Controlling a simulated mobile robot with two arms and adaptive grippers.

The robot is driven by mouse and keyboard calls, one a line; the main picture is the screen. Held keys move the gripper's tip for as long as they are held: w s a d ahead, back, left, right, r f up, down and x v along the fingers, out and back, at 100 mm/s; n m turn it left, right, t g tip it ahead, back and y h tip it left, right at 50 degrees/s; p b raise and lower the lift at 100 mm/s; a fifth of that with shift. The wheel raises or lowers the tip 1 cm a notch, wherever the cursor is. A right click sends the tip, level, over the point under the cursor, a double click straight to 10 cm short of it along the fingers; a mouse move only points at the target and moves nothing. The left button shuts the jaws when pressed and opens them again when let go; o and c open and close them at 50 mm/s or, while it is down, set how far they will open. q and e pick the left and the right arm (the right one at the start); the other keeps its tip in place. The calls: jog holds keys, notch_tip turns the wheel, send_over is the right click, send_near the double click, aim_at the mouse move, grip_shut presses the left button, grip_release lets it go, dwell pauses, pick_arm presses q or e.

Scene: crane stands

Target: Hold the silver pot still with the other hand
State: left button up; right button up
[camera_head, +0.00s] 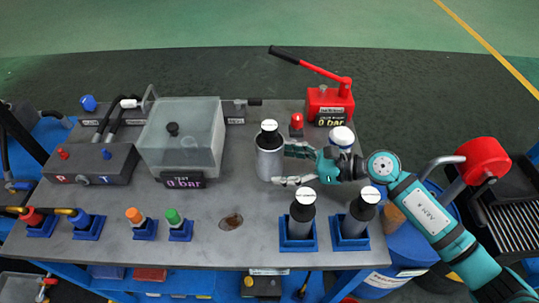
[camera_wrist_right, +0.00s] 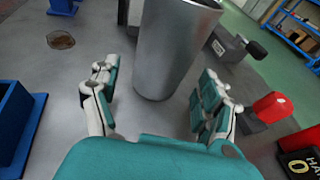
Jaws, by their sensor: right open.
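The silver pot (camera_head: 269,163) stands upright on the dark grey table, and a black part with a white label (camera_head: 269,129) sits at its top. The pot also fills the upper middle of the right wrist view (camera_wrist_right: 172,50). My right gripper (camera_head: 285,164) reaches in from the right with its fingers open, one on each side of the pot's near wall. In the right wrist view, the gripper (camera_wrist_right: 156,75) shows gaps between both fingers and the pot. My left gripper is not in view.
Two dark cylinders stand in blue holders (camera_head: 298,241) at the table's front right. A red hand pump (camera_head: 329,102) stands behind the gripper. A clear box (camera_head: 182,137) is left of the pot.

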aim_at(282, 164)
jog(key=shift+x, duration=1.6)
jog(key=c, duration=1)
jog(key=shift+o, duration=0.2)
